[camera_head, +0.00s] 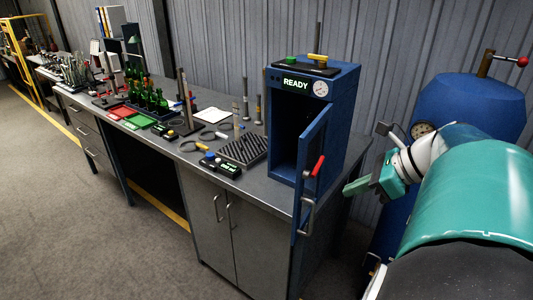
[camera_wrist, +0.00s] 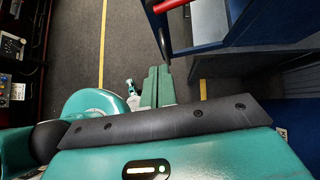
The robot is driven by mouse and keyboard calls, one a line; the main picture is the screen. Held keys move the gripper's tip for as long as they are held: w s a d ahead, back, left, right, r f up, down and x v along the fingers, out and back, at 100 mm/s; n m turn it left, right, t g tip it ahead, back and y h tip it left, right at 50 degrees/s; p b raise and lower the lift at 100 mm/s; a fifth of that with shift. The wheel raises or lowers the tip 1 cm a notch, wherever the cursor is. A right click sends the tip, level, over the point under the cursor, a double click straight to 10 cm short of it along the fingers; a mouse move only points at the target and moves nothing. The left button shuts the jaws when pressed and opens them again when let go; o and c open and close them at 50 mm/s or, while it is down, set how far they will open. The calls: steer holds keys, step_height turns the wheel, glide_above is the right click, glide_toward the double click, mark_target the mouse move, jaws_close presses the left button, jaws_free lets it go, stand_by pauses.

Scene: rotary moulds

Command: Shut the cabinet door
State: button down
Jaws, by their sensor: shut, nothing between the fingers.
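The blue cabinet (camera_head: 340,100) stands at the right end of the workbench, with a lit READY sign and a gauge above its dark opening. Its blue door (camera_head: 312,150) is swung open towards me, seen nearly edge-on, with a red-gripped lever (camera_head: 318,166) and a metal handle (camera_head: 307,215) on it. My gripper (camera_head: 349,189) is shut and empty, just right of the door and apart from it in the picture. In the wrist view my shut fingers (camera_wrist: 157,87) point up the picture, below the blue door (camera_wrist: 157,30) with its red grip (camera_wrist: 170,5).
The grey workbench (camera_head: 210,140) carries green bottles (camera_head: 150,96), a dark ribbed block (camera_head: 243,150) and small tools left of the cabinet. A blue tank (camera_head: 470,100) with a gauge stands at the right. The floor (camera_head: 80,210) in front of the bench is clear.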

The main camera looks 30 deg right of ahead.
mark_target(300, 198)
steer(key=x, duration=0.3)
steer(key=w+r+x, duration=0.1)
steer(key=x, duration=0.2)
steer(key=a+x, duration=0.1)
steer(key=x, duration=0.2)
steer(key=shift+w+r, duration=0.1)
steer(key=shift+w, duration=0.3)
steer(key=shift+w+a, duration=0.15)
steer(key=shift+w, duration=0.2)
